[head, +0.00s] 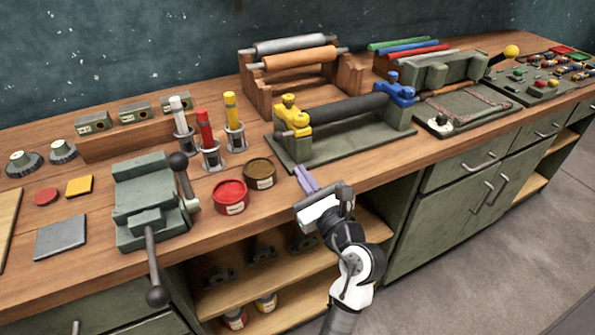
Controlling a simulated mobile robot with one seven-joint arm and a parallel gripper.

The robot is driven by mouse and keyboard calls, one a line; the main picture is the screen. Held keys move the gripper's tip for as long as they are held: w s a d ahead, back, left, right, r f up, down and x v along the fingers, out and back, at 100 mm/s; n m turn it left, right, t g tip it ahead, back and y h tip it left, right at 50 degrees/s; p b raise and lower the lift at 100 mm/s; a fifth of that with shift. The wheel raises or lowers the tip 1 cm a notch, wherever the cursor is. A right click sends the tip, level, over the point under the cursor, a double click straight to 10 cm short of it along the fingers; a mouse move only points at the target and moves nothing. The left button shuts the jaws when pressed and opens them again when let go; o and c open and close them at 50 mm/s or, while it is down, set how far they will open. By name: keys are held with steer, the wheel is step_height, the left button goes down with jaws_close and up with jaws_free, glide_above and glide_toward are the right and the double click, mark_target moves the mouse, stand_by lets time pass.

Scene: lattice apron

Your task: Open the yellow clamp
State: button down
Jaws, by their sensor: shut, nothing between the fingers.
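The yellow clamp (292,117) stands at the left end of a dark roller (345,109) on a green base (360,142). It appears closed over the roller's end, though the detail is small. A blue clamp (400,90) stands at the right end of the roller. My gripper (305,180) is shut and empty at the front edge of the bench. Its purple fingers point up and to the left, below and in front of the yellow clamp and apart from it.
A red tin (231,196) and a brown tin (260,174) stand left of my gripper. A green vise (150,200) is farther left. Red, white and yellow tubes stand in holders behind the tins. A wooden rack (262,95) with rollers is behind the clamp.

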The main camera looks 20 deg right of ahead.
steer(key=w, duration=0.2)
steer(key=w+p, duration=0.1)
steer(key=w, duration=0.2)
steer(key=w+r, duration=0.1)
steer(key=w, duration=0.1)
steer(key=shift+w+a+p, duration=0.2)
steer(key=shift+a+p, duration=0.1)
steer(key=shift+p, duration=0.1)
steer(key=shift+s+d+r, duration=0.1)
steer(key=shift+r, duration=0.25)
